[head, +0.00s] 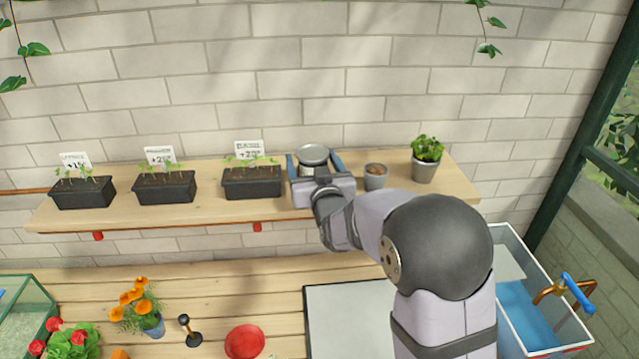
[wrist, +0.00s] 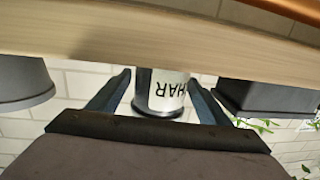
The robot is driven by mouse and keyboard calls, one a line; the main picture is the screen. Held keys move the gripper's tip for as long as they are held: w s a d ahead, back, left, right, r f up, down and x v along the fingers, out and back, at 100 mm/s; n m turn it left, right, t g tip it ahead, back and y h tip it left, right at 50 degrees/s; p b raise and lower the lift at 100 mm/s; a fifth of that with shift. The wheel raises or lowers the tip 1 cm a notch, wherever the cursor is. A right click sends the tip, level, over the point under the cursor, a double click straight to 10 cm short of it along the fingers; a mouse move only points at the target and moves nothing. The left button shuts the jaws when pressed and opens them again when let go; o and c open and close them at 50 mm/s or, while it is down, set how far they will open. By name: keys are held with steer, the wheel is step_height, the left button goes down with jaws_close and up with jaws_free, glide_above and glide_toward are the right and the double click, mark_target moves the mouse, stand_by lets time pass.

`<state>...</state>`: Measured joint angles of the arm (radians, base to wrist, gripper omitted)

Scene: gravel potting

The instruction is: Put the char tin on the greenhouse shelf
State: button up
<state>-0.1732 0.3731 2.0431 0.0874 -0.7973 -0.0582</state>
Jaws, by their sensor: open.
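The char tin (head: 313,154) has a grey lid and stands upright on the wooden greenhouse shelf (head: 400,203), between the rightmost black planter and a small grey pot. In the wrist view, which looks upside down, the tin (wrist: 160,92) shows a white label with the letters "HAR" and a dark end. My gripper (head: 314,161) is open, with one blue finger on each side of the tin. In the wrist view the fingers (wrist: 160,82) show small gaps to the tin. The tin's base is hidden by my gripper and the shelf edge.
Several black seedling planters, the nearest one (head: 252,182) just left of my gripper, stand on the shelf. A small grey pot (head: 375,177) is close on the right, then a potted green plant (head: 425,158). A blue-and-white sink (head: 535,310) is at lower right.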

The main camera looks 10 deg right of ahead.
steer(key=s+b, duration=0.1)
steer(key=s, duration=0.2)
steer(key=s+b, duration=0.1)
steer(key=s, duration=0.2)
steer(key=s+d+b, duration=0.1)
steer(key=s, duration=0.2)
steer(key=shift+s+r, duration=0.15)
steer(key=shift+r, duration=0.1)
steer(key=shift+d, duration=0.1)
